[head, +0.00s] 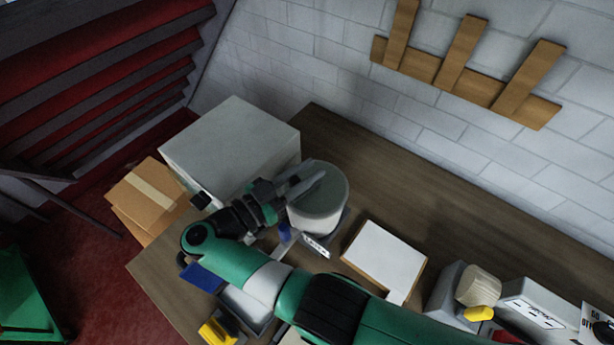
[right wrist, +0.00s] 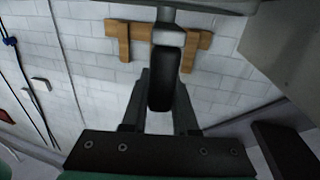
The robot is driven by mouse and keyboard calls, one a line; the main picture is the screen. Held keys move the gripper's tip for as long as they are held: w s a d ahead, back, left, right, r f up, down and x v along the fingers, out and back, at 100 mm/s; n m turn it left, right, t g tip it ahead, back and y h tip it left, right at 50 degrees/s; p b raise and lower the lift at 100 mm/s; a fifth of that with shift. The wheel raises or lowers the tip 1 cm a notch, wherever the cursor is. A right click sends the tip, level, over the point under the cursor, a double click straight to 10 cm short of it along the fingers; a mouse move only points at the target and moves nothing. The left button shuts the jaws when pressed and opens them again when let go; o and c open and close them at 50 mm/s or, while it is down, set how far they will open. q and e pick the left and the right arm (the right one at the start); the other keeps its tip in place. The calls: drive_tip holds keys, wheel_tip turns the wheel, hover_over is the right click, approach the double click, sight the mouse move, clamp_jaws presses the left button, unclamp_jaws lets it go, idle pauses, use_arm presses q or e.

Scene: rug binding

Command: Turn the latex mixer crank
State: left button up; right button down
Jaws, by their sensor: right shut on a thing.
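The latex mixer is a pale grey drum (head: 318,212) with a grey-green lid, standing upright on the bench beside the large grey box. A light grey crank arm (head: 307,184) shows at the lid's left side. My right gripper (head: 282,190) reaches in from the lower right and sits at the left edge of the drum. In the right wrist view the gripper (right wrist: 160,105) is shut on the dark rounded crank handle (right wrist: 161,82), which lies between its two fingers. The fingers partly hide the handle in the head view. My left gripper is not in view.
A large grey box (head: 230,145) stands close behind the gripper. A white-topped box (head: 384,257) is right of the mixer. A yellow-and-black tool (head: 218,332) lies at the front edge. The bench behind the mixer (head: 400,190) is clear. A cardboard box (head: 148,192) stands at left.

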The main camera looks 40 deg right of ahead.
drive_tip(key=c, duration=0.7)
unclamp_jaws()
